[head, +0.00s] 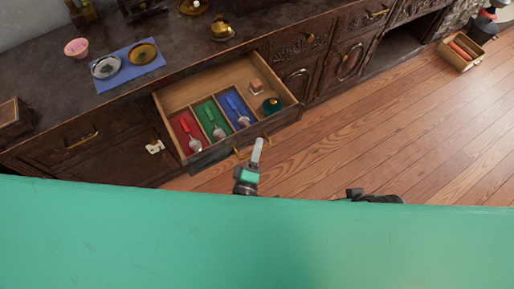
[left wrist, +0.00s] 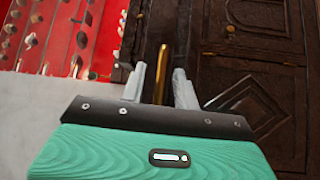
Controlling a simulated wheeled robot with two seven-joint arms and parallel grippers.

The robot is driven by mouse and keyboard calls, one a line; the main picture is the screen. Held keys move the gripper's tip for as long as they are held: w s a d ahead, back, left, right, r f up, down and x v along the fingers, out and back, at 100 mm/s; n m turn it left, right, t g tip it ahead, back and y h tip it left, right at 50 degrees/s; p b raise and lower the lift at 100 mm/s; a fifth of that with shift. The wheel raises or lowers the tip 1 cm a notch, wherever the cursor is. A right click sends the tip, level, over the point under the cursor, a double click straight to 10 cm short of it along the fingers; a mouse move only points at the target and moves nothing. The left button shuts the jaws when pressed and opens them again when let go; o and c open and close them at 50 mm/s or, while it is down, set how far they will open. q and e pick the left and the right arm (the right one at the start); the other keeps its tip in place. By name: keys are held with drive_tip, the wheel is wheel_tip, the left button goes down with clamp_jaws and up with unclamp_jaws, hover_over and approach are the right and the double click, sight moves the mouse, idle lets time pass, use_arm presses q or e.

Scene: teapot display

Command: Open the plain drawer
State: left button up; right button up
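The plain drawer (head: 197,158) stands pulled out from the dark cabinet in the head view, with its inside showing. Its gold handle (head: 238,153) is on the dark front, and the handle also shows as an upright gold bar in the left wrist view (left wrist: 160,72). My left gripper (head: 258,148) is at the handle. In the left wrist view, my left gripper's fingers (left wrist: 160,84) stand apart on either side of the bar, with narrow gaps visible. Contact is unclear. A dark part, possibly my right gripper (head: 375,197), shows low in the head view; its fingers are not clear.
The drawer holds spoons in red, green and blue compartments, a teal lidded item (head: 272,105) and a small block (head: 256,86). A blue mat (head: 128,67) with dishes lies on the countertop. Wooden floor (head: 400,140) is clear at right; a wooden box (head: 461,52) stands farther off.

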use_arm(q)
drive_tip(key=v, duration=1.3)
drive_tip(key=shift+s, duration=0.35)
drive_tip(key=shift+a+f, duration=0.1)
